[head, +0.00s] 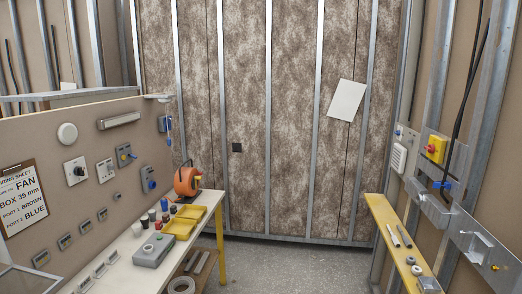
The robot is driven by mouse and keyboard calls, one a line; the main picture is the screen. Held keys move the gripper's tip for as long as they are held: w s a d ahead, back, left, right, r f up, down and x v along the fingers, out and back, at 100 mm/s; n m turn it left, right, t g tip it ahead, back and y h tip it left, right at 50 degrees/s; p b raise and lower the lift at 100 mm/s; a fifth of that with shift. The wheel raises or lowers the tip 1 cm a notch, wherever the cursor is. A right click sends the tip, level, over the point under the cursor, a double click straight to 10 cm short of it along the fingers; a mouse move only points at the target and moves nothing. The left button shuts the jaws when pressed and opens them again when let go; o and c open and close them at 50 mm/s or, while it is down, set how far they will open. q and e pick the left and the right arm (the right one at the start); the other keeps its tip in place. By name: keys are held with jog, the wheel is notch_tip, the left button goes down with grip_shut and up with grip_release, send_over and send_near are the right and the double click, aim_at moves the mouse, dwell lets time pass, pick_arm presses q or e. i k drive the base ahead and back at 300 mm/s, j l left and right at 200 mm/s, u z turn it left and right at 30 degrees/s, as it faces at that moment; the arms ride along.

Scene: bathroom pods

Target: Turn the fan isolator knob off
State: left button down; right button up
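A yellow box with a red rotary knob (433,149) is fixed to the metal studs of the right wall; it looks like an isolator, but no label is readable and the knob's position is too small to tell. A white louvred unit (399,157) is mounted to its left. Neither of my grippers is in view.
A white bench (125,270) along the left board holds yellow trays (179,228), a grey box (156,250) and an orange reel (187,181). A yellow-edged shelf (385,222) with small tools runs along the right. The grey floor (290,266) between is clear.

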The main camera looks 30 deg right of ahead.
aim_at(431, 148)
jog(key=z, duration=2.3)
jog(key=i+j+z, duration=0.45)
jog(key=i+j, duration=0.75)
jog(key=j, duration=0.05)
